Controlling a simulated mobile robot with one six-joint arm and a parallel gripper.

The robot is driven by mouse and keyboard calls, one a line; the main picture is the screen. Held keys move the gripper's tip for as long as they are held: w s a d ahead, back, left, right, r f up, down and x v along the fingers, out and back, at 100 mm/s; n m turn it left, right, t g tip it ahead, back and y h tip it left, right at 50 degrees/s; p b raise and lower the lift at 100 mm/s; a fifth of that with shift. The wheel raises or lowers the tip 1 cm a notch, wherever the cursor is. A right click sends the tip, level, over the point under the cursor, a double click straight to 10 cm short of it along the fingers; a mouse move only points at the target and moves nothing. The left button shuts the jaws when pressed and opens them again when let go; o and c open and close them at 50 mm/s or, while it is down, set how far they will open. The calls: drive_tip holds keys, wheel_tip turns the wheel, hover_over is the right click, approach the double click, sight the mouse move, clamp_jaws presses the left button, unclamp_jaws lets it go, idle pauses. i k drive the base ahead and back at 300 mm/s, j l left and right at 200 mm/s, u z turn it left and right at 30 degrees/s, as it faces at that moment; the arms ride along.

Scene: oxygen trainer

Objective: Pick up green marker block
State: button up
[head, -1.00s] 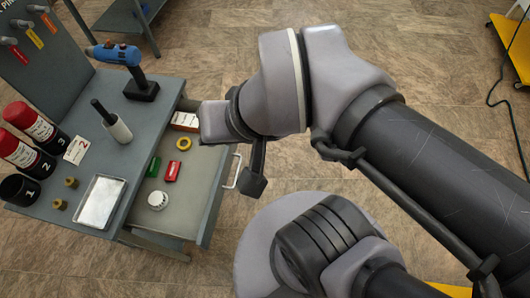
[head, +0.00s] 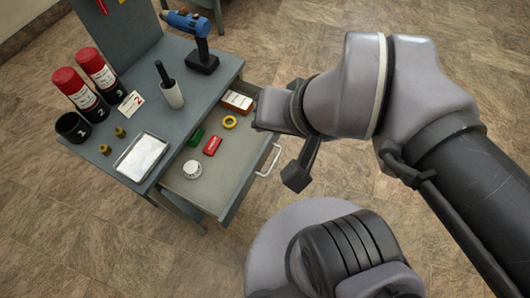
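The green marker block (head: 196,137) lies in the open drawer (head: 226,172) of the grey workbench, near the drawer's left side. I see nothing held.
The drawer also holds a yellow ring (head: 230,122), a white round piece (head: 192,169) and a small box (head: 237,103). The drawer handle (head: 269,161) sticks out at right. On the bench (head: 145,100) stand a blue drill (head: 190,25), red-capped cylinders (head: 73,84) and a metal tray (head: 129,171).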

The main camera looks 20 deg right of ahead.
sight(194, 140)
drive_tip(key=j+z, duration=0.9)
drive_tip(key=k+j+z, duration=0.2)
drive_tip(key=j+z, duration=0.25)
